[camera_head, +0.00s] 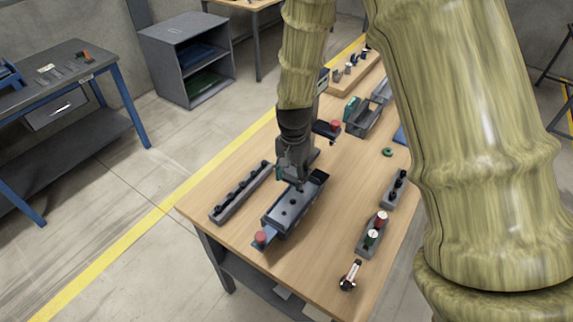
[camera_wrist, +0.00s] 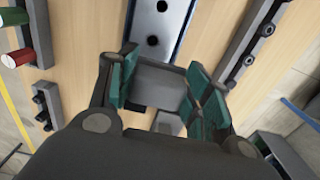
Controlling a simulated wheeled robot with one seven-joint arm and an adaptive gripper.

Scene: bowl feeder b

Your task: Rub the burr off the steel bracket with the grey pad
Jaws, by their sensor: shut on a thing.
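My gripper (camera_head: 293,182) points down over the workbench. In the wrist view its green-lined fingers (camera_wrist: 160,90) are closed on a flat grey block, which looks like the grey pad (camera_wrist: 158,84). In the wrist view, a bright steel plate with dark holes, apparently the steel bracket (camera_wrist: 170,22), lies just beyond the pad. In the head view it appears on top of a dark fixture (camera_head: 286,224), below my gripper (camera_head: 287,203). The pad overlaps the plate's near end in the wrist view; I cannot tell whether they touch. No burr can be made out.
A rail with black knobs (camera_head: 240,193) lies left of the fixture. A red knob (camera_head: 261,237) is at its front end. A grey open bin (camera_head: 363,122) is further back. Bare wood lies between them.

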